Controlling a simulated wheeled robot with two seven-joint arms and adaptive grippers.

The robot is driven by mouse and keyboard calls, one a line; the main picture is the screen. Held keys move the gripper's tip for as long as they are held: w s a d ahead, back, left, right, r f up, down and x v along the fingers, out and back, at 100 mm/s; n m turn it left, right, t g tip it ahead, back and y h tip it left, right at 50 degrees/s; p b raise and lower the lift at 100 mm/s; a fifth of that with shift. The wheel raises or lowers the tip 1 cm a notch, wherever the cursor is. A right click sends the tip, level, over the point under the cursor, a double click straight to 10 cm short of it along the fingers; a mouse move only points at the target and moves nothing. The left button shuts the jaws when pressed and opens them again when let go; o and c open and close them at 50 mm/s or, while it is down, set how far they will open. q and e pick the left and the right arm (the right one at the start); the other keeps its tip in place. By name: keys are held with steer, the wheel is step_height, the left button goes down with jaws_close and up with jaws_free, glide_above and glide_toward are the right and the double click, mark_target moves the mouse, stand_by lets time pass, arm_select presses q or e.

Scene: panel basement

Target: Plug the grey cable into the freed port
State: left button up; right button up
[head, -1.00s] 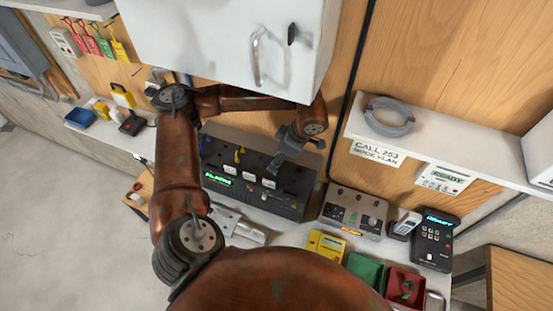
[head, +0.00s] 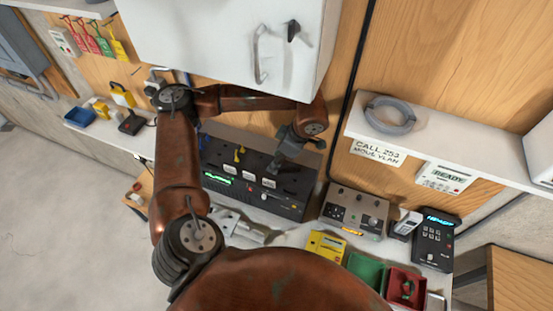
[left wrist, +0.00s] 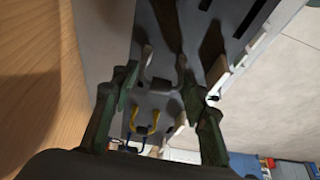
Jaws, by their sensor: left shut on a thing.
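The dark switch panel (head: 225,150) stands against the back wall, with a row of white tags and a green display (head: 217,177) on its front. My left gripper (head: 277,163) reaches down over its right part. Which port is free cannot be made out. My right gripper is out of view.
A white cabinet (head: 220,40) hangs close above my left forearm. A coiled grey ring (head: 390,114) lies on the right shelf (head: 455,155). A grey box (head: 355,212), a yellow device (head: 326,245), a phone (head: 407,225) and green and red bins crowd the bench right of the panel.

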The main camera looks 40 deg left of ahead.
arm_select(q)
steer(key=shift+f+b, duration=0.35)
steer(key=shift+b, duration=0.1)
stand_by(0.9)
stand_by(0.3)
steer(key=o, duration=1.1)
steer(key=o, duration=0.4)
steer(key=shift+r, duration=0.15)
